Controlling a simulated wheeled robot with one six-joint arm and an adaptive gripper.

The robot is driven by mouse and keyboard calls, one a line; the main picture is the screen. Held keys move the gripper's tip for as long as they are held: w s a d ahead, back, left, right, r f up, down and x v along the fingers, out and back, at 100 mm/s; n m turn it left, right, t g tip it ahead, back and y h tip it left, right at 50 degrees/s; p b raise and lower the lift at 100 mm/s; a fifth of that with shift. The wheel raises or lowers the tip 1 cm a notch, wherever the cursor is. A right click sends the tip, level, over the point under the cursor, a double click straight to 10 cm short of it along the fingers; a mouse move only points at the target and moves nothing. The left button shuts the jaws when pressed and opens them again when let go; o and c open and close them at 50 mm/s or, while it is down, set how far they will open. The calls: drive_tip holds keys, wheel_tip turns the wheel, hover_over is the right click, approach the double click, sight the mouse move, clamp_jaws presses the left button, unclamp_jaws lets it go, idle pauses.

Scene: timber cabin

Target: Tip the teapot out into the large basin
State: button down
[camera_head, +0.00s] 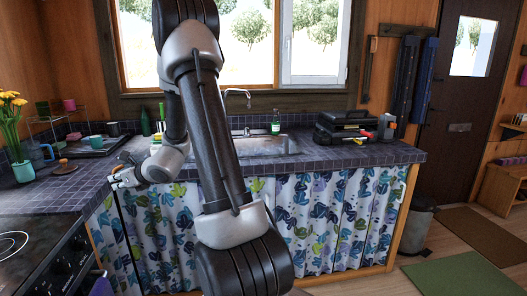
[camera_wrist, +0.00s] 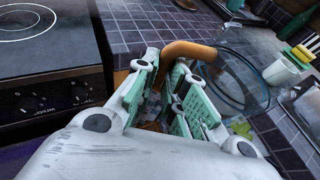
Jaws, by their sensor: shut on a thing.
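My gripper (camera_wrist: 168,85) is shut on the orange-brown curved handle of a clear glass teapot (camera_wrist: 250,85) in the wrist view. The teapot's see-through body is to the right of the fingers, and its lower part is partly hidden by them. In the head view my gripper (camera_head: 120,180) is at the front edge of the counter, left of the sink; the teapot is hard to make out there. The large basin, a metal sink (camera_head: 268,146), is set in the counter under the window, partly hidden behind my arm.
A stove (camera_head: 40,250) is at front left. A teal mug (camera_head: 95,142), a dark tray (camera_head: 85,150) and a flower vase (camera_head: 23,171) stand on the left counter.

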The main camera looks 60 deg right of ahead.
drive_tip(key=w+d+m+h, duration=0.2)
drive_tip(key=d+m+h, duration=0.15)
drive_tip(key=d, duration=2.05)
drive_tip(key=s+d+h, duration=0.1)
drive_tip(key=s+d, duration=0.1)
drive_tip(key=d, duration=0.5)
drive_tip(key=s+d+f+m+h, duration=0.1)
drive_tip(key=s+d, duration=0.1)
drive_tip(key=d, duration=0.5)
drive_tip(key=s+d+m+h, duration=0.1)
drive_tip(key=d, duration=0.6)
drive_tip(key=shift+s+d+f+h, duration=0.2)
drive_tip(key=shift+s+f+h, duration=0.05)
drive_tip(key=shift+s, duration=0.15)
drive_tip(key=shift+s+d, duration=0.2)
drive_tip(key=shift+d, duration=0.2)
